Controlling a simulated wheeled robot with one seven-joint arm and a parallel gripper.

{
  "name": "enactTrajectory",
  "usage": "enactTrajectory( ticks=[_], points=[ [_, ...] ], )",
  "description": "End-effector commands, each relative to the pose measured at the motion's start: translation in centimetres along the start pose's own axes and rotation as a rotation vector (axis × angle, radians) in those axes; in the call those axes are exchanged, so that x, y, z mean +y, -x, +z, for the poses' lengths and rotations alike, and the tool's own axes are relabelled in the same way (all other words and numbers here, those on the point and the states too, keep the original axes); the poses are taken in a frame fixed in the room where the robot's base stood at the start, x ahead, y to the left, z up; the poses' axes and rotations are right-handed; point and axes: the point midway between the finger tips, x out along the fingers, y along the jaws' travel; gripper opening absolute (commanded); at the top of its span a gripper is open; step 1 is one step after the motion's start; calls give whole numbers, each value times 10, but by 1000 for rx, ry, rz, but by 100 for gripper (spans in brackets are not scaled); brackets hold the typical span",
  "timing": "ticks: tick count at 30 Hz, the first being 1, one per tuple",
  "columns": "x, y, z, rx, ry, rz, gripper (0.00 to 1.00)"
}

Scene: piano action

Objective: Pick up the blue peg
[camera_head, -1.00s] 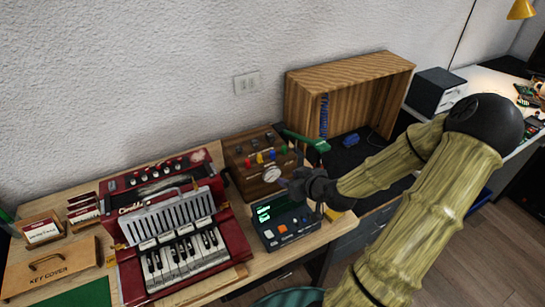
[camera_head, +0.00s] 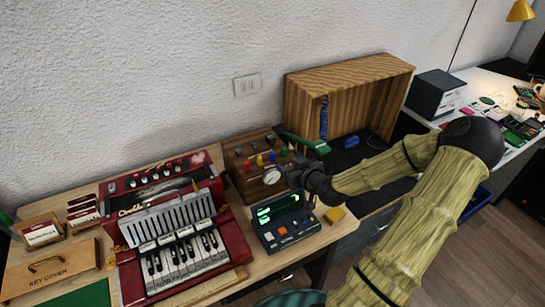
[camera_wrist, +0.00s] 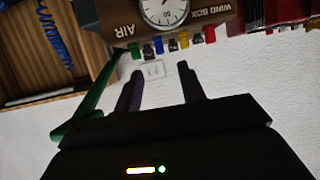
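The blue peg (camera_wrist: 158,46) stands in a row of coloured pegs on the wooden wind box (camera_wrist: 205,12). In the wrist view it is beyond my fingertips and lines up with the gap between them. In the head view the blue peg (camera_head: 272,157) is small, between the yellow and green pegs. My gripper (camera_wrist: 160,70) is open with nothing between its fingers. In the head view my gripper (camera_head: 284,174) is close to the front right of the wind box, near its round gauge. It appears apart from the peg.
Green (camera_wrist: 135,51), yellow (camera_wrist: 184,41) and red (camera_wrist: 210,34) pegs, with dark ones between, flank the blue peg. A green bar (camera_head: 308,143) lies right of the box. A device with a lit screen (camera_head: 285,220) stands in front, and a red accordion (camera_head: 235,235) to the left.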

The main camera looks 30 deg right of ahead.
Motion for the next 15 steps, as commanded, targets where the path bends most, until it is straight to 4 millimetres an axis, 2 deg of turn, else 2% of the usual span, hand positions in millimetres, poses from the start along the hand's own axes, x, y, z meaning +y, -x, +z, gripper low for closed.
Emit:
enactTrajectory(
  ticks=[9, 15],
  points=[
    [0, -54, -1, -1, -3, -1, 40],
    [0, -64, 0, -1, 0, 0, 40]
  ],
)
